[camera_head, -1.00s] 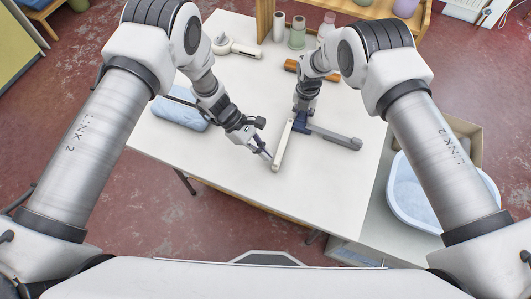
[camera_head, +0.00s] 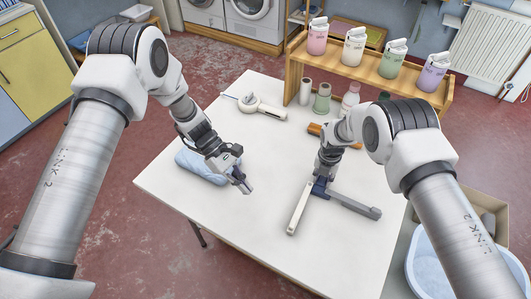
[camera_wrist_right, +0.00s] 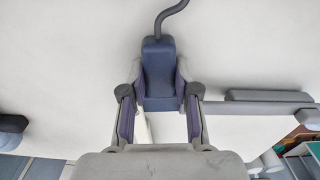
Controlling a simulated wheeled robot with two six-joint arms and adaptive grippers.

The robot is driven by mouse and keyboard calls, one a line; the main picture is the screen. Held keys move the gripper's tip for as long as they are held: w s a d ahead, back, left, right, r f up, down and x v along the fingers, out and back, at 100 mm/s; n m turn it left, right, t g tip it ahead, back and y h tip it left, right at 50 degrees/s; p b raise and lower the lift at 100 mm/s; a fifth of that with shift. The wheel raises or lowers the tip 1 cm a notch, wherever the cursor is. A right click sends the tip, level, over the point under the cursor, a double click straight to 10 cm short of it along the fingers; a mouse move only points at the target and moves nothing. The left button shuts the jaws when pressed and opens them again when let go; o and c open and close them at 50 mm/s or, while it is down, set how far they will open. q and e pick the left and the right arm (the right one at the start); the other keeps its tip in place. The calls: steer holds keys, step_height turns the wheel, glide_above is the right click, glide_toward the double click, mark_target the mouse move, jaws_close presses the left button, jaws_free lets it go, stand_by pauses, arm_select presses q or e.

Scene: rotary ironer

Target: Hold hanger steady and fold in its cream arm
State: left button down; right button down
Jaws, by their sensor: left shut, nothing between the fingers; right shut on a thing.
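The hanger lies on the white table, with a blue hub (camera_head: 319,187), a cream arm (camera_head: 299,212) pointing toward me and a grey arm (camera_head: 352,204) pointing right; the two arms are spread apart. My right gripper (camera_head: 321,181) is shut on the blue hub from above. In the right wrist view the hub (camera_wrist_right: 158,78) sits between the purple-lined fingers, with a dark hook above it and the grey arm (camera_wrist_right: 260,107) to the right. The cream arm is mostly hidden there. My left gripper (camera_head: 245,187) is shut and empty, left of the cream arm and apart from it.
A light blue folded cloth (camera_head: 200,167) lies by my left wrist. A white handled device (camera_head: 262,108), spools (camera_head: 322,98) and an orange-brown block (camera_head: 316,129) sit farther back. A wooden shelf (camera_head: 375,75) carries several jugs. The table (camera_head: 260,225) is clear between my left gripper and the hanger.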

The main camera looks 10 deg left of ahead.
steer(key=c, duration=0.8)
jaws_free()
steer(key=shift+o, duration=0.2)
